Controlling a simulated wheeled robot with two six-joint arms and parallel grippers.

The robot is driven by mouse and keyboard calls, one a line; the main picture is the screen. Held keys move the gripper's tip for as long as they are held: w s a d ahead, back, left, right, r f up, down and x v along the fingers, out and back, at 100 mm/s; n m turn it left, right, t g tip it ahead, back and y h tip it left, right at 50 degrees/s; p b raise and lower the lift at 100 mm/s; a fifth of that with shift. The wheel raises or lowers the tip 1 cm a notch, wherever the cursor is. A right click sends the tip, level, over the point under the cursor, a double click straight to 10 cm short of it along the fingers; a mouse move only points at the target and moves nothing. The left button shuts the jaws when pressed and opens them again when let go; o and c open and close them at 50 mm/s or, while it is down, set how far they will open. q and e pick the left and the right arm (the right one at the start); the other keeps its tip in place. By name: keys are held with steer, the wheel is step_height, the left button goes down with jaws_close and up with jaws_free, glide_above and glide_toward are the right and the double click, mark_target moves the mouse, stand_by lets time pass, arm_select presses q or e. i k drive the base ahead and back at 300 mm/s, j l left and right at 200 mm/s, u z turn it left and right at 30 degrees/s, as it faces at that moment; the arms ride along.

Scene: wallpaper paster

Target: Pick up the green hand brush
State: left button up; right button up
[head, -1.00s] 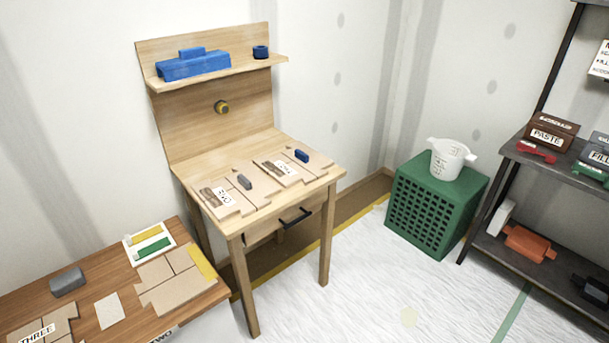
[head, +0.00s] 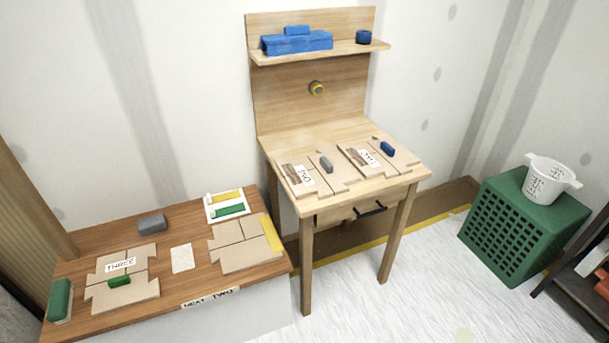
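A green block-shaped item with a pale lower side (head: 60,299) lies at the front left corner of the low brown table (head: 165,245); it looks like the green hand brush. A smaller green piece (head: 119,281) sits on the tan panel marked THREE (head: 143,288). A flat green strip (head: 230,210) lies in a white tray (head: 213,218) at the back of the same table. Neither of my grippers is in the head view.
A grey block (head: 152,222) and a white card (head: 182,258) lie on the low table. A wooden workbench (head: 290,145) with tan panels stands to its right. The floor in front of the bench is clear.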

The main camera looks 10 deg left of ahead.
mark_target(59, 310)
steer(key=u, duration=2.05)
steer(key=i+j, duration=0.2)
steer(key=i+j+u, duration=0.05)
steer(key=i, duration=0.05)
